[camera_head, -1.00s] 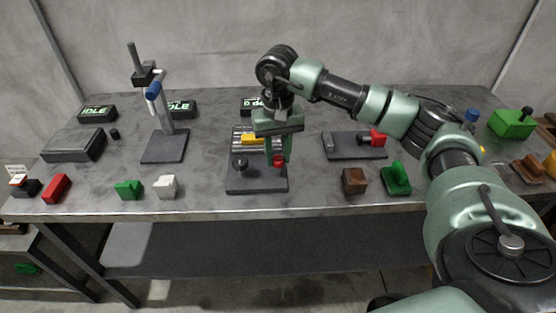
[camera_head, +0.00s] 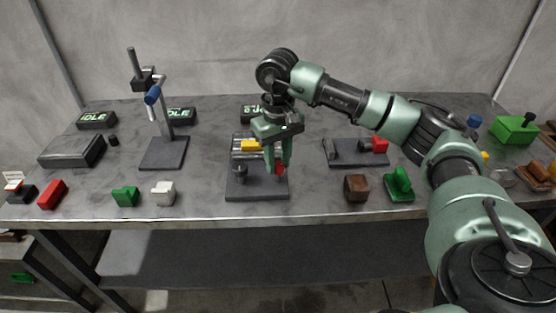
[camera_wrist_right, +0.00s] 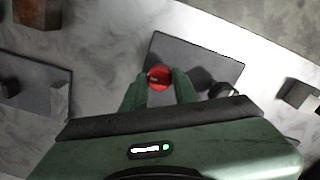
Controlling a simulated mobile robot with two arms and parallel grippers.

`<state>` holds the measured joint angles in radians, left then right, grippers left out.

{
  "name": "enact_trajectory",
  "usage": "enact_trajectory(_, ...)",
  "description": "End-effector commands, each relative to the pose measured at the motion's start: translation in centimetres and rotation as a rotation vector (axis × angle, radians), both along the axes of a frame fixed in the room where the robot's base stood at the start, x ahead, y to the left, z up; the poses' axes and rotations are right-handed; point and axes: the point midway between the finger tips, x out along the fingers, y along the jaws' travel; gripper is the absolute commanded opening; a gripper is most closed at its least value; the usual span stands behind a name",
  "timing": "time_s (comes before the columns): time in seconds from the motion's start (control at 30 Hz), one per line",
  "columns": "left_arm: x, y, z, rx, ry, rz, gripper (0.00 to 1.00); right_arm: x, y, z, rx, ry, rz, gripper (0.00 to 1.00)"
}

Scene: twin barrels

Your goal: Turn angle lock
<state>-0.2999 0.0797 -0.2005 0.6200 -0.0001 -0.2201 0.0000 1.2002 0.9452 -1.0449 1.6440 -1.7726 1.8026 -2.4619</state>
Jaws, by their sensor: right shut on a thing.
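A fixture with a dark base plate (camera_head: 258,191) stands on the table's middle, with a silver cylinder and a yellow piece (camera_head: 251,145) at its back. A round red knob (camera_head: 279,168) is at its right side. My right gripper (camera_wrist_right: 158,86) points down and is shut on the red knob (camera_wrist_right: 158,76), one green finger on each side of it. In the head view the fingers hide part of the knob. Which part is the angle lock I cannot tell for certain; the red knob is the part held. A dark knob (camera_head: 240,168) stands at the plate's left. My left gripper is not in view.
A stand with a post and blue handle (camera_head: 152,95) is to the left. Small coloured blocks (camera_head: 125,197) line the front edge. Display boxes (camera_head: 97,120) stand behind.

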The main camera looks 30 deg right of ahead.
Motion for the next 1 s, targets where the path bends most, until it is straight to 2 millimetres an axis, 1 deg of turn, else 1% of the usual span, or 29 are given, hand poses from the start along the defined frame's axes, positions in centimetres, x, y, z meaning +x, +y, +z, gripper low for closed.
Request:
enact_trajectory(0.07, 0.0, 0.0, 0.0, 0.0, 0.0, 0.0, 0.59, 0.1, -0.1, 0.2, 0.0, -0.005, -0.001, 0.0)
enact_trajectory(0.1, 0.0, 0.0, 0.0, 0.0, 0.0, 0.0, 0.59, 0.1, -0.1, 0.2, 0.0, -0.005, -0.001, 0.34)
enact_trajectory(0.17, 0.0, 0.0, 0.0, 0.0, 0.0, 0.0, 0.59, 0.1, 0.0, 0.2, 0.0, -0.005, -0.001, 0.51)
enact_trajectory(0.47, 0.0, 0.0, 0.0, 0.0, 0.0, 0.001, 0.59, 0.0, 0.0, 0.1, 0.0, -0.002, -0.001, 0.51)
enact_trajectory(0.57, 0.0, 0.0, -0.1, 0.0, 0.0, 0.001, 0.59, 0.1, 0.0, 0.6, 0.001, -0.004, -0.001, 0.51)
enact_trajectory(0.67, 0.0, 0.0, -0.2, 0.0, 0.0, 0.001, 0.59, 0.2, 0.0, 2.0, 0.0, -0.007, -0.002, 0.51)
enact_trajectory(0.9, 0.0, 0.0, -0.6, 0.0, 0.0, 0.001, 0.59, 0.1, 0.0, 6.1, 0.001, -0.006, -0.001, 0.51)
enact_trajectory(1.0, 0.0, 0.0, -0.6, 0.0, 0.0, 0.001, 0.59, 0.1, 0.0, 7.2, 0.0, -0.005, -0.002, 0.51)
